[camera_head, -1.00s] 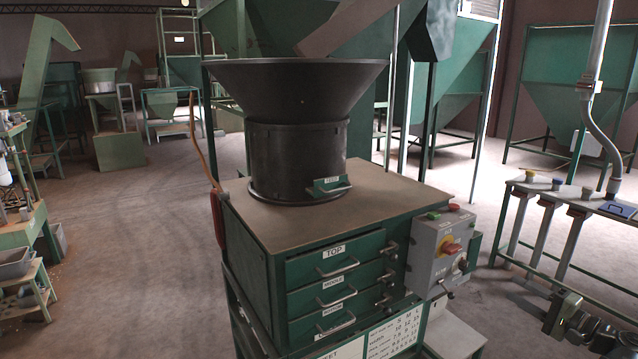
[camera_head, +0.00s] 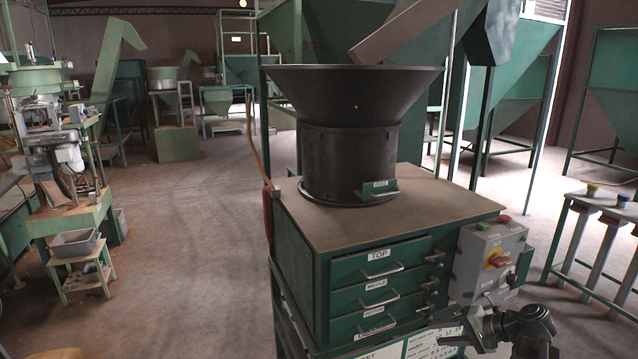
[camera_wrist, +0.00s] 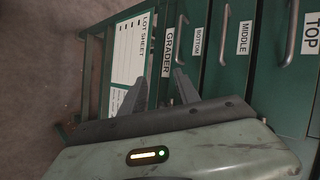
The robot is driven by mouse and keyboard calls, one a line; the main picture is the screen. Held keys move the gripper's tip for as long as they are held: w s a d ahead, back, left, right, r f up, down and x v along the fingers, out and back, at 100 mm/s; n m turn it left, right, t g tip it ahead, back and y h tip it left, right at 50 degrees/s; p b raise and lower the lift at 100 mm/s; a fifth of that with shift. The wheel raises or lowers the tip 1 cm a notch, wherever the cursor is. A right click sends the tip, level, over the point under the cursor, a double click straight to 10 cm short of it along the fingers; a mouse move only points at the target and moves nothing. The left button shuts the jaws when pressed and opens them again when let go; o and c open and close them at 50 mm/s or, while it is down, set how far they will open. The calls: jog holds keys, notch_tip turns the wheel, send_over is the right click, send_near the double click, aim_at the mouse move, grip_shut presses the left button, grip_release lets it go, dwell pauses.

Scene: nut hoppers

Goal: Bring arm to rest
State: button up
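My gripper (camera_head: 478,328) shows at the lower right of the head view, in front of the grader cabinet and below its control box. In the wrist view my gripper (camera_wrist: 160,80) has its two dark fingers apart with nothing between them. It is open and empty. The wrist view looks at the cabinet's drawer fronts turned on their side, with the lot sheet (camera_wrist: 131,52) behind the fingers. I cannot tell whether the fingers touch the cabinet.
The green grader cabinet (camera_head: 302,255) carries a black hopper (camera_head: 350,155) and labelled drawers, all appearing shut. A grey control box (camera_head: 488,262) is on its right side. A green bench machine (camera_head: 75,215) stands at left. Open floor (camera_head: 185,260) lies between them.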

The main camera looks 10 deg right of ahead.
jog(key=s+a+f+n+g+h, duration=0.1)
jog(key=a+f+n+g+h, duration=0.1)
jog(key=a, duration=0.6)
jog(key=s+a+f+n+g+h+p, duration=0.1)
jog(key=a+f+n+g+h, duration=0.2)
jog(key=a, duration=0.6)
jog(key=s+a+f+n+g+h, duration=0.1)
jog(key=a+n, duration=0.3)
jog(key=a, duration=0.4)
jog(key=shift+a+f+g+h+p, duration=0.4)
jog(key=shift+f+g+h, duration=0.4)
jog(key=shift+g, duration=0.1)
jog(key=shift+s, duration=0.1)
